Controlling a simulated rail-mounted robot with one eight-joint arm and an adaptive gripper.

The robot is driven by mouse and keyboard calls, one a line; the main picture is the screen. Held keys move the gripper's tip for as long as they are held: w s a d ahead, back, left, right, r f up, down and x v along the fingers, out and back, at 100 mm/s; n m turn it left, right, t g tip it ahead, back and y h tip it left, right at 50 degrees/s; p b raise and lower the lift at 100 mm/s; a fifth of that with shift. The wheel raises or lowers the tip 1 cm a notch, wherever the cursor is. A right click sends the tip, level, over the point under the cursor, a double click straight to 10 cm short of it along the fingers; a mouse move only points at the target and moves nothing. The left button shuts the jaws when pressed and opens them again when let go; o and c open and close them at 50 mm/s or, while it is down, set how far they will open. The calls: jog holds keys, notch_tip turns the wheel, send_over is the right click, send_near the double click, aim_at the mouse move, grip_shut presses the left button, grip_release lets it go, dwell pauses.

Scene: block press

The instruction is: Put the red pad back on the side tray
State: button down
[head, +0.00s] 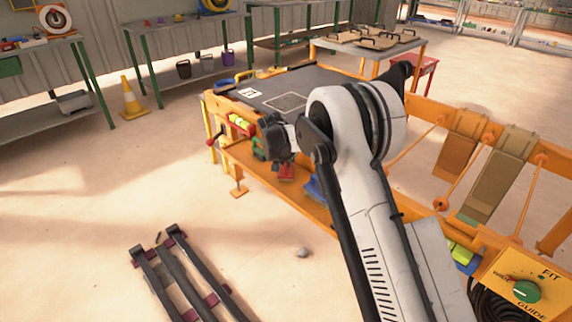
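A small red piece (286,171), which may be the red pad, shows just below my gripper (280,150) at the near side of the orange bench. My arm and wrist cover part of this area. I cannot tell whether the gripper touches or holds the red piece. The dark gripper is seen from behind, and its fingers are not clear. An orange ledge (254,170), possibly the side tray, runs along the bench's near side. A blue piece (315,189) is right of the red one, partly behind my arm.
The bench has a dark top (285,84) and a red-knobbed crank (211,140) at its left. Green pieces (258,146) sit left of the gripper. A panel with a green knob (526,291) is at lower right.

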jog(key=shift+f, duration=0.2)
jog(key=c, duration=1.9)
grip_release()
jog(key=shift+r, duration=0.15)
jog(key=shift+s+a+r, duration=0.1)
jog(key=shift+r, duration=0.25)
jog(key=p+v, duration=0.3)
jog(key=v, duration=0.8)
jog(key=s+d+r+y, duration=0.1)
jog(key=s+d+r, duration=1.6)
jog(key=s+r, duration=0.25)
jog(key=s+d+f+t, duration=0.1)
jog(key=s+d, duration=0.2)
jog(key=s, duration=0.6)
jog(key=s+d, duration=0.4)
jog(key=s, duration=0.5)
jog(key=s+d+f+m+t+y, duration=0.1)
jog(key=s+d, duration=0.2)
jog(key=s, duration=0.6)
jog(key=shift+s+d+f+t, duration=0.3)
